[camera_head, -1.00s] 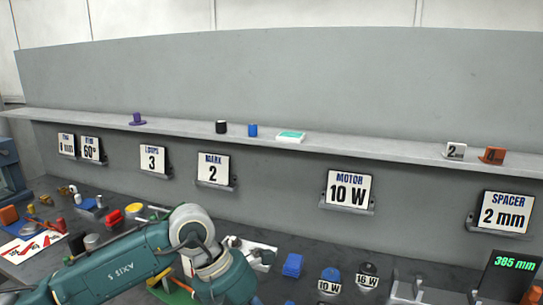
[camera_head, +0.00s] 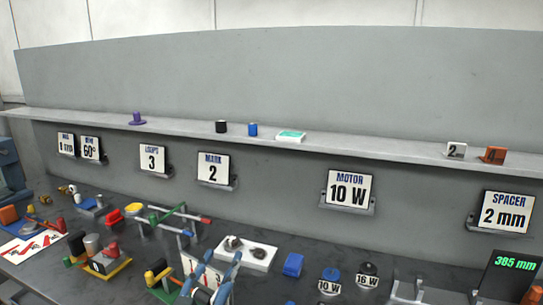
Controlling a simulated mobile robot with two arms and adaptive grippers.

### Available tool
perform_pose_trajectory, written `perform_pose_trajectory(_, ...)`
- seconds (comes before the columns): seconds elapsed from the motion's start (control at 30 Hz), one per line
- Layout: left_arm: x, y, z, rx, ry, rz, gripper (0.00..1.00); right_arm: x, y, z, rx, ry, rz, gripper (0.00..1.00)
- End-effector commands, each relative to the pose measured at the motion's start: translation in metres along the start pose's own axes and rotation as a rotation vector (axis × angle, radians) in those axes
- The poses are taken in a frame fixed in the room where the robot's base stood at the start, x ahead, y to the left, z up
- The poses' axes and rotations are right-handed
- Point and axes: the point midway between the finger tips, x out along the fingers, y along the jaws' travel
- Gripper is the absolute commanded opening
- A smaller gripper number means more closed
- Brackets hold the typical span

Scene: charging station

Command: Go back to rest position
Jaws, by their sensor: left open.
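My left gripper (camera_head: 214,266) shows at the bottom edge in the head view, left of the middle. Its two blue-grey fingers point up the picture and stand apart, so it is open. No held thing shows between them. A white card with red marks (camera_head: 189,264) shows right behind the fingers; I cannot tell whether they touch it. The rest of my left arm is out of the frame. My right gripper is not in view.
The dark bench holds a white block with dark round parts (camera_head: 246,253), a blue block (camera_head: 292,264), 10 W (camera_head: 329,281) and 16 W (camera_head: 367,276) motors, and a yellow-based fixture (camera_head: 98,266). A long shelf (camera_head: 350,147) runs behind. Bare bench shows below the sign row.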

Motion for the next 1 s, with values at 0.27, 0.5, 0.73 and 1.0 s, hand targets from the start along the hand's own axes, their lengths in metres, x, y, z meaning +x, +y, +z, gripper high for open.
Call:
perform_pose_trajectory(0.27, -0.112, 0.018, 0.180, -0.193, -0.648, 0.042, 0.47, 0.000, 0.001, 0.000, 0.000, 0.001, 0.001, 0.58)
perform_pose_trajectory(0.5, -0.220, 0.047, 0.248, -0.279, -1.017, 0.132, 0.47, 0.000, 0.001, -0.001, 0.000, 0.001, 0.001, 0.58)
perform_pose_trajectory(0.73, -0.300, 0.067, 0.270, -0.329, -1.249, 0.214, 0.47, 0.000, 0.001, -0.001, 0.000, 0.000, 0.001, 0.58)
perform_pose_trajectory(1.0, -0.312, 0.096, 0.327, -0.338, -1.329, 0.249, 0.47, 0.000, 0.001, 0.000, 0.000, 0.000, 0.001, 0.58)
